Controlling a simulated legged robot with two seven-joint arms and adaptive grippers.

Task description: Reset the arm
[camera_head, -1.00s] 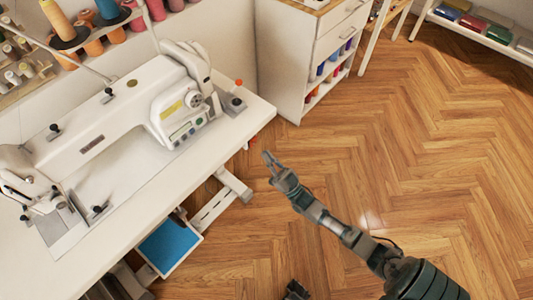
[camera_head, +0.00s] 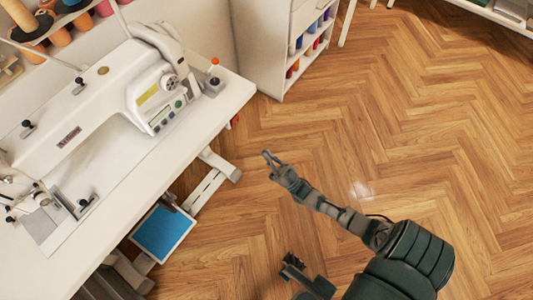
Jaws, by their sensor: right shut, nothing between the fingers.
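My right arm comes in from the lower right. Its dark grey gripper (camera_head: 271,161) is shut and empty, its slim fingers pointing up and left. In the picture it lies over the wooden floor, just right of the sewing table (camera_head: 215,118), with a visible gap between it and the table edge. It touches nothing that I can see.
A white sewing machine (camera_head: 95,108) stands on the table at the left. A blue pedal (camera_head: 161,233) is below the table. A white cabinet (camera_head: 264,45) with thread spools stands behind. The herringbone floor (camera_head: 430,130) is clear at the right.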

